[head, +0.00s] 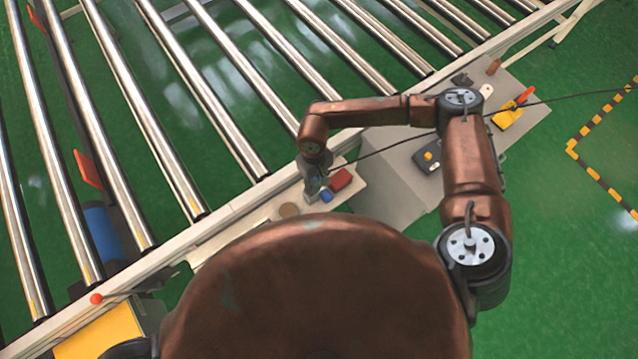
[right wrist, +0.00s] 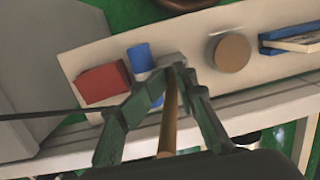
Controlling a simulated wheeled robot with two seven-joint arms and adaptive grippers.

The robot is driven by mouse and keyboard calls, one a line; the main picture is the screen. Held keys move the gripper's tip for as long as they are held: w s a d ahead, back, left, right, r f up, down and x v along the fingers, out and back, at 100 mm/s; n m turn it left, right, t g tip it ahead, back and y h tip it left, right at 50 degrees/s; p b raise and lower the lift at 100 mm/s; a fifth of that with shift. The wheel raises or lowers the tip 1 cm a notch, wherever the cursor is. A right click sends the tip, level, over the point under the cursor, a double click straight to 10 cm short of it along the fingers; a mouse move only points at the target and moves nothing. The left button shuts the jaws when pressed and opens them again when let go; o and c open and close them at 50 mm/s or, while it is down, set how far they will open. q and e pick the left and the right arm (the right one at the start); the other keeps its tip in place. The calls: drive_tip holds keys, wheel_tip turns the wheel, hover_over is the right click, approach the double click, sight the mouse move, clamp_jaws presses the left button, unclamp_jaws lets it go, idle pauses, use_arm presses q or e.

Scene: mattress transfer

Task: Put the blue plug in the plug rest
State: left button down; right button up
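A small blue piece (head: 326,195), which looks like the blue plug, lies on a pale shelf (head: 352,192) beside the conveyor. In the right wrist view it is a blue cylinder (right wrist: 139,57) with a pale band, partly behind a finger. My right gripper (head: 312,188) is low over the shelf, just left of it. I cannot tell which piece is the plug rest. My left gripper is not in view.
A red block (head: 341,180) lies beside the blue piece, and a round tan disc (head: 289,210) on the other side. A blue-and-white item (right wrist: 290,38) is farther right in the wrist view. Conveyor rollers (head: 210,100) fill the left; a yellow device (head: 508,115) stands right.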

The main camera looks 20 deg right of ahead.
drive_tip(key=shift+t, duration=0.9)
drive_tip(key=w, duration=0.5)
drive_tip(key=shift+w+d+f, duration=0.1)
drive_tip(key=shift+w+d, duration=0.2)
drive_tip(key=shift+w, duration=0.1)
drive_tip(key=f, duration=0.1)
drive_tip(key=w+f, duration=0.1)
drive_tip(key=f, duration=0.1)
drive_tip(key=shift+a, duration=0.15)
drive_tip(key=f, duration=0.1)
drive_tip(key=s+f, duration=0.1)
drive_tip(key=f, duration=0.1)
drive_tip(key=shift+w+f, duration=0.2)
drive_tip(key=shift+f, duration=0.35)
drive_tip(key=shift+s+r, duration=0.1)
drive_tip(key=shift+s, duration=0.1)
drive_tip(key=shift+c, duration=0.8)
clamp_jaws()
